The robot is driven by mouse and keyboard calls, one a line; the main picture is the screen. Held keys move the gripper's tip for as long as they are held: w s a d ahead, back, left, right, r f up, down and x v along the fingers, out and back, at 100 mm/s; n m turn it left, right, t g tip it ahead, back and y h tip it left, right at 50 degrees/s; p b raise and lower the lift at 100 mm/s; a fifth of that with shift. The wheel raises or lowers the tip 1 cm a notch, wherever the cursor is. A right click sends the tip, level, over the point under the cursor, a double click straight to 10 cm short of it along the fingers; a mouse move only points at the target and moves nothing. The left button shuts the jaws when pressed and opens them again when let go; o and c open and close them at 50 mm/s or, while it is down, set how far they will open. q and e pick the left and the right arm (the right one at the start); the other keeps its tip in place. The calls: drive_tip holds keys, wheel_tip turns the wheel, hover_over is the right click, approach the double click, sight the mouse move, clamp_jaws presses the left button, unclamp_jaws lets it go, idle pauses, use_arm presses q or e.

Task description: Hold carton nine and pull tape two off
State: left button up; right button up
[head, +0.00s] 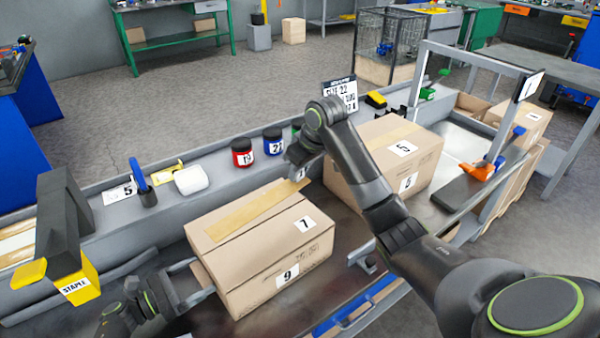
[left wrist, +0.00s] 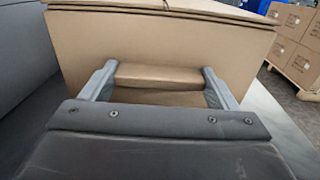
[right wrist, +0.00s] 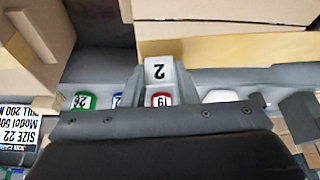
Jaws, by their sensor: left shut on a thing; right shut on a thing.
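Carton nine (head: 245,285), a brown closed box with labels 9 and 7, stands on the bench left of centre in the head view. A tan tape strip (head: 240,212) runs along its top; it also shows in the right wrist view (right wrist: 235,48). My left gripper (head: 193,280) is at the carton's left side. In the left wrist view its fingers are shut on a brown block-like grip (left wrist: 156,75) on the carton wall. My right gripper (head: 299,172) is shut on the white tab marked 2 (right wrist: 159,72) at the tape's far end. Whether that end is lifted is unclear.
A second carton (head: 370,180) with labels 5 and 6 stands right of carton nine. A red jar (head: 242,152), a blue jar (head: 272,142) and a white item (head: 191,180) stand on the back ledge. A yellow-black staple tool (head: 70,240) is at the left.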

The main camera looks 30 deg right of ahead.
use_arm(q)
drive_tip(key=o, duration=1.2)
drive_tip(key=shift+a, duration=0.1)
drive_tip(key=a, duration=0.4)
drive_tip(key=s+a, duration=0.1)
drive_tip(key=a, duration=0.3)
drive_tip(key=s+a, duration=0.1)
drive_tip(key=a, duration=0.3)
drive_tip(key=shift+s, duration=0.1)
